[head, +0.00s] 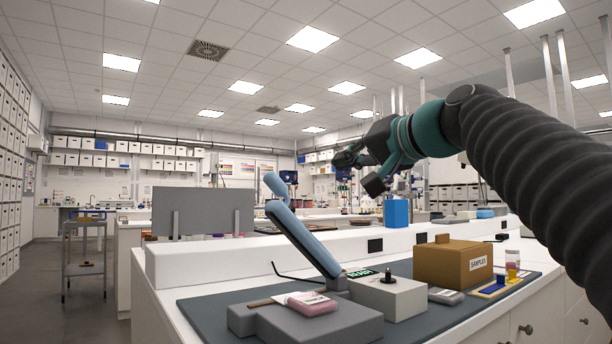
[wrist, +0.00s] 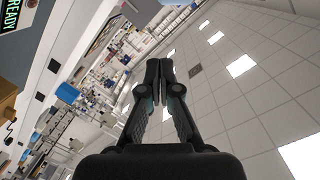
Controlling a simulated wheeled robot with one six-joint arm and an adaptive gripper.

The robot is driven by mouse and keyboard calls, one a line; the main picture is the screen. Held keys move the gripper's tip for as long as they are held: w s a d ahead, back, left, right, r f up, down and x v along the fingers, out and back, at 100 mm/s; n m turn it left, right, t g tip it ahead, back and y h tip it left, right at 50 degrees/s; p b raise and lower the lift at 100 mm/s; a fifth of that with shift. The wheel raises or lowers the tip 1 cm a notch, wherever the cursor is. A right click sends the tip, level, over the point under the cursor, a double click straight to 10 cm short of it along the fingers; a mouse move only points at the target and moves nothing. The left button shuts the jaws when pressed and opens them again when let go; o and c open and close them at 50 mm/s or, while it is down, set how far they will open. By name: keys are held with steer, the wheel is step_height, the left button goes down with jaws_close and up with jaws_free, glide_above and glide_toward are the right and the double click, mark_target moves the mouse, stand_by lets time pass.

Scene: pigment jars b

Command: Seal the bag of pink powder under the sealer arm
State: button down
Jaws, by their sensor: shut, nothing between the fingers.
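The bag of pink powder (head: 312,303) lies flat on the low grey block of the sealer (head: 335,326), at the front of the bench. A thin brown strip lies at its left end. The blue sealer arm (head: 303,240) is raised and tilted up to the left, hinged beside the green READY display (head: 361,274). The display also shows in the wrist view (wrist: 20,16). My gripper (head: 346,160) is high above the bench, right of the sealer arm's top and well apart from the bag. In the wrist view its fingers (wrist: 158,68) are together and empty.
A grey box with a black knob (head: 388,293) stands right of the sealer. Behind it are a SAMPLES carton (head: 450,266), a small grey device (head: 445,296), a yellow-and-blue tray (head: 496,286) and a jar (head: 512,264).

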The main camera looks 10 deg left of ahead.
steer(key=w+a+f, duration=0.1)
steer(key=w+a, duration=0.3)
steer(key=a, duration=0.7)
steer(key=shift+a+f+n+y+p, duration=0.2)
steer(key=shift+n+y+p, duration=0.1)
steer(key=shift+y+p, duration=0.15)
steer(key=shift+w, duration=0.1)
